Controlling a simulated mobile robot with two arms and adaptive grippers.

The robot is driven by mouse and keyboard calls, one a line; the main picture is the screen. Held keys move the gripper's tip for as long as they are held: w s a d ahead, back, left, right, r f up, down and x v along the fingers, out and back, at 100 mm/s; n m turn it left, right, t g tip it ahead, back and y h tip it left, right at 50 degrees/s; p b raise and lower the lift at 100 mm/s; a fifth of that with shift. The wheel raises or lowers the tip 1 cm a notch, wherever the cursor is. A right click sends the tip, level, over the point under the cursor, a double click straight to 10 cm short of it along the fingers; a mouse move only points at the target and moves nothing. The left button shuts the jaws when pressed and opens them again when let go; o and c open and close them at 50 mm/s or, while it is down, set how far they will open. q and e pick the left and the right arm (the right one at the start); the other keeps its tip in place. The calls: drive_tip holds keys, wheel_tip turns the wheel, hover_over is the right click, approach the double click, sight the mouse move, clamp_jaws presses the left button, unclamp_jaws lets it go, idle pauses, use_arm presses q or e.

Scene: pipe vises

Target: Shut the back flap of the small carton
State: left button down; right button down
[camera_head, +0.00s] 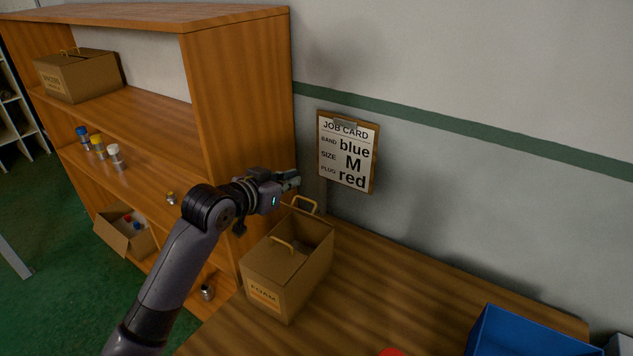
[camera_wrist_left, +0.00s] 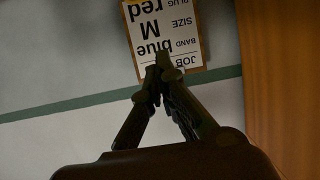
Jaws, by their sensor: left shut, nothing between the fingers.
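The small carton (camera_head: 277,281) is a brown box with a printed label on its front. It stands on the wooden bench near the shelf. One tan handle (camera_head: 283,243) is on the near part of its top, and another handle (camera_head: 304,204) stands higher at the back. My arm partly covers the back left, so I cannot tell exactly how the back flap lies. My left gripper (camera_head: 292,180) is shut and empty, above and behind the carton's back left corner, apart from it. In the left wrist view its fingertips (camera_wrist_left: 158,76) meet, with no carton visible there. My right gripper is not in view.
A wooden shelf (camera_head: 240,110) stands close to the left of my gripper. A job card (camera_head: 347,153) hangs on the wall behind. A blue bin (camera_head: 525,335) and a red item (camera_head: 391,352) are on the bench (camera_head: 400,295). Bench right of the carton is clear.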

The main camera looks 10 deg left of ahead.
use_arm(q)
drive_tip(key=w+f+p, duration=0.1)
drive_tip(key=w, duration=0.1)
drive_tip(key=w+d+f+p, duration=0.1)
drive_tip(key=w+f+p, duration=0.1)
drive_tip(key=w+d+f+p, duration=0.1)
drive_tip(key=w+f+p, duration=0.1)
drive_tip(key=shift+w+d, duration=0.1)
drive_tip(key=shift+d, duration=0.05)
drive_tip(key=shift+s+f, duration=0.35)
drive_tip(key=shift+f, duration=0.15)
drive_tip(key=shift+w+f, duration=0.1)
